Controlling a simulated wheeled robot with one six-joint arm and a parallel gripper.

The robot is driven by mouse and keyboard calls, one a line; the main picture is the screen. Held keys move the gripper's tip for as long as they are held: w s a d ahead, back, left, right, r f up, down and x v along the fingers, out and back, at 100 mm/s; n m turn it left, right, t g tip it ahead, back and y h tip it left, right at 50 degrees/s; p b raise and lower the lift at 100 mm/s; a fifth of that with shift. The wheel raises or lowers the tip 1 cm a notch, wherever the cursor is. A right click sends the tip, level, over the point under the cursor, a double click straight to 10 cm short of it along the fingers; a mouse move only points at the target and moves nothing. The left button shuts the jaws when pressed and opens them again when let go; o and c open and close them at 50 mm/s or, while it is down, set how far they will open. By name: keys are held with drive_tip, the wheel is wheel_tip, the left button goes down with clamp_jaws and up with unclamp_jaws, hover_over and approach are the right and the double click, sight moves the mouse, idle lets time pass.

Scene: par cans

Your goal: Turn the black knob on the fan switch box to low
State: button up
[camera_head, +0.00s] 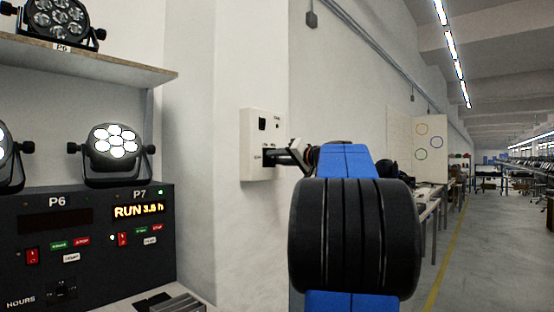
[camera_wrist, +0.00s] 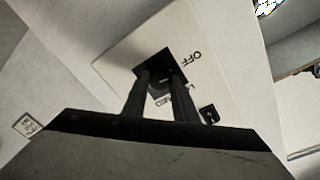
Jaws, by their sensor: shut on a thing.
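The fan switch box (camera_head: 248,140) is a pale box on the wall in the middle of the head view. Its face also fills the middle of the wrist view (camera_wrist: 125,60), with an "OFF" label readable. My gripper (camera_head: 275,158) reaches the lower part of the face from the right. In the wrist view my gripper (camera_wrist: 161,82) has its two dark fingers on either side of the black knob (camera_wrist: 160,87), shut on it. The fingers partly hide the knob and nearby labels. I cannot tell which setting the knob points to.
A small black part (camera_wrist: 208,113) sits on the box face beside the fingers. At left in the head view, a lit par can (camera_head: 113,148) stands on a dark P6/P7 panel (camera_head: 85,240). A shelf (camera_head: 95,58) is above. Workbenches line the wall at right, with clear floor (camera_head: 475,235) beyond.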

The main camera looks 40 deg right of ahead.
drive_tip(key=m, duration=0.9)
drive_tip(key=shift+d+m+g, duration=0.1)
drive_tip(key=shift+m+g, duration=0.2)
idle(0.3)
drive_tip(key=o, duration=1)
drive_tip(key=shift+o, duration=0.2)
drive_tip(key=shift+s, duration=0.1)
drive_tip(key=s+r, duration=0.1)
drive_tip(key=s, duration=1.6)
drive_tip(key=shift+s+d, duration=0.15)
drive_tip(key=shift+d, duration=0.25)
